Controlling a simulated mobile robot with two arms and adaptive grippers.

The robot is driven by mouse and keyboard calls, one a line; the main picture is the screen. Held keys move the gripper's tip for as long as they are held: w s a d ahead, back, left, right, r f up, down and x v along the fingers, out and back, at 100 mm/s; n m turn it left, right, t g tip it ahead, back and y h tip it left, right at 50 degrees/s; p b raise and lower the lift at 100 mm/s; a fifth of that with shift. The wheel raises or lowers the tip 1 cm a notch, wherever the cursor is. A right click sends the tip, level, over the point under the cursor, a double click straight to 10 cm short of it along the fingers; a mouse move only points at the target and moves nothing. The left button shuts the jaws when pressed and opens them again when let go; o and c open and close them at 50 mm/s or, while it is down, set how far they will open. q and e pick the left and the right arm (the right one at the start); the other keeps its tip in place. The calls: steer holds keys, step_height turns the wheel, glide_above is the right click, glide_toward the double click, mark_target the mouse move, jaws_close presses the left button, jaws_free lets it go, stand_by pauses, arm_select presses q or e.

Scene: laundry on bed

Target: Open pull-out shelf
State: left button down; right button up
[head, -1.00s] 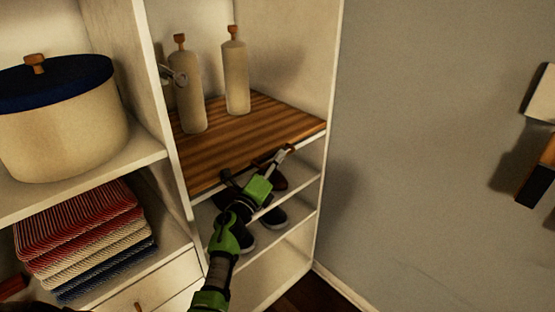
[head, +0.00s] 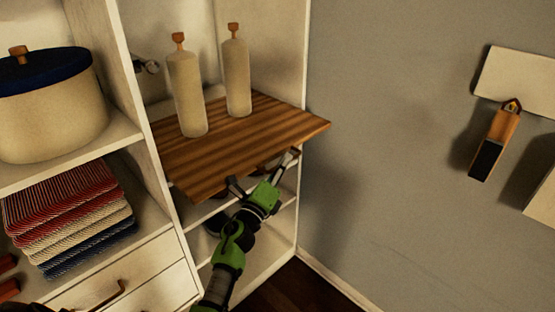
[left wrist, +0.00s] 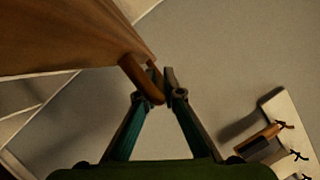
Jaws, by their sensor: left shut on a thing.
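The pull-out shelf (head: 232,142) is a striped wooden board in the white cabinet. It sticks out past the cabinet's front edge. Its underside and edge fill the upper left of the left wrist view (left wrist: 62,36). My green left gripper (head: 264,172) is at the board's front edge. In the left wrist view its two fingers (left wrist: 163,82) meet at the shelf's brown wooden handle (left wrist: 141,79) and are shut on it. In the head view the handle is mostly hidden under the board's edge. My right gripper is in neither view.
Two beige bottles (head: 187,95) (head: 237,75) stand upright on the board. Shoes sit on the shelf below, partly hidden by my arm. A pot (head: 50,108) and folded striped cloths (head: 70,215) are at left. The grey wall (head: 385,190) stands close at right.

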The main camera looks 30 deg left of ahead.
arm_select(q)
steer(key=s+d, duration=0.3)
steer(key=d, duration=0.5)
steer(key=shift+d, duration=0.2)
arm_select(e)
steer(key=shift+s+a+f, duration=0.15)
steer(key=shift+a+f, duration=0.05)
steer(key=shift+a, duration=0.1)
arm_select(q)
steer(key=shift+f, duration=0.1)
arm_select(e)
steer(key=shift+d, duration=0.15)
arm_select(q)
steer(key=c, duration=2.2)
jaws_free()
steer(key=shift+o, duration=0.2)
steer(key=v, duration=0.7)
steer(key=shift+s, duration=0.25)
